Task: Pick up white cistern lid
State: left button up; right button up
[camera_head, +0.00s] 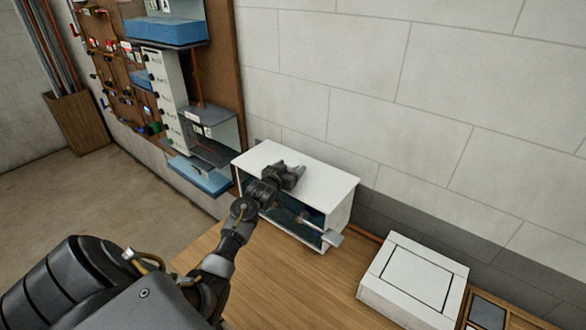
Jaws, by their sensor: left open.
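The white cistern lid (325,182) is the flat, bright top of a white cistern (340,214) with a dark, glassy front. It stands on the wooden bench against the wall. My left gripper (296,176) is over the lid's middle, with its arm reaching in from the lower left. Its jaws are open and empty, and it covers part of the lid. I cannot tell whether the fingers touch the lid. A small pale lever (331,238) sticks out at the cistern's front right. My right gripper is not in view.
A white box with a square panel (415,275) sits right of the cistern, beside a wooden tray (488,312). Blue-based shelves (200,175) and a brown pipe board (110,60) stand at the left. The wooden bench (285,280) is clear in front of the cistern.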

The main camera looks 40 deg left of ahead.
pick_arm(q)
jog(key=c, duration=1.3)
jog(key=shift+c, duration=0.2)
jog(key=shift+r, duration=0.1)
